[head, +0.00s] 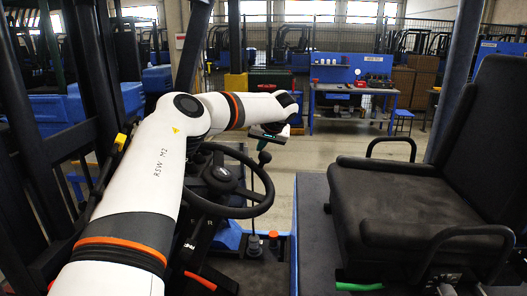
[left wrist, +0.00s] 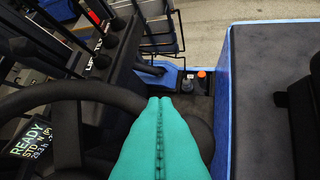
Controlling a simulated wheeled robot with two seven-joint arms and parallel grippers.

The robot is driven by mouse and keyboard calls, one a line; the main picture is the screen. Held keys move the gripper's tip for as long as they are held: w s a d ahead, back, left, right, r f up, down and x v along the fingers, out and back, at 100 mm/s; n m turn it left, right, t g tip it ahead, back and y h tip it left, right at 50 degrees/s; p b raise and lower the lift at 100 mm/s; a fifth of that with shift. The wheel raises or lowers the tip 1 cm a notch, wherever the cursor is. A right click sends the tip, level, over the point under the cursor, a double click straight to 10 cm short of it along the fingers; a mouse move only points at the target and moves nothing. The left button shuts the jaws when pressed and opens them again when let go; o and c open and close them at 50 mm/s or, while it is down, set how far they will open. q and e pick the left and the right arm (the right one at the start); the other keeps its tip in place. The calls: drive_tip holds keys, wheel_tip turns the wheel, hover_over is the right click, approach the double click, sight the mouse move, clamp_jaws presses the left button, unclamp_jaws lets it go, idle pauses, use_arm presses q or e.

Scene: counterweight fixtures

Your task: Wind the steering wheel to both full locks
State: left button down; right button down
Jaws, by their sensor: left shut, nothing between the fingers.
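The black steering wheel (head: 262,207) stands on its column left of the seat, with a dark hub (head: 220,174) in its middle. My left arm crosses in front of its left part and hides some of the rim. My left gripper (head: 262,158) has teal fingers, pointing down by the far right part of the rim. In the left wrist view the fingers (left wrist: 160,101) are pressed together with nothing between them. There the wheel rim (left wrist: 75,93) runs in from the left and goes behind the fingers. I cannot tell whether they touch it. My right gripper is not in view.
A black seat (head: 400,205) with armrests stands at the right. A small display reading READY (left wrist: 38,140) sits by the wheel. A blue workbench (head: 350,90) stands in the background.

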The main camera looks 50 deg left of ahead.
use_arm(q)
drive_tip(key=shift+w+d+r+p, duration=0.15)
drive_tip(key=shift+r+p, duration=0.15)
drive_tip(key=shift+r, duration=0.25)
drive_tip(key=shift+w+d+r+p, duration=0.15)
drive_tip(key=shift+r+p, duration=0.15)
drive_tip(key=shift+r, duration=0.2)
drive_tip(key=shift+d+r+p, duration=0.15)
drive_tip(key=shift+r+p, duration=0.5)
drive_tip(key=shift+r, duration=0.25)
drive_tip(key=shift+w+d+r, duration=0.2)
drive_tip(key=shift+r, duration=0.25)
drive_tip(key=shift+w+d+r, duration=0.15)
drive_tip(key=shift+d+r, duration=0.05)
drive_tip(key=shift+r, duration=0.25)
drive_tip(key=shift+w+d+r, duration=0.1)
drive_tip(key=shift+d+r, duration=0.05)
drive_tip(key=shift+r, duration=0.3)
drive_tip(key=shift+w+d+r, duration=0.1)
drive_tip(key=shift+r, duration=0.3)
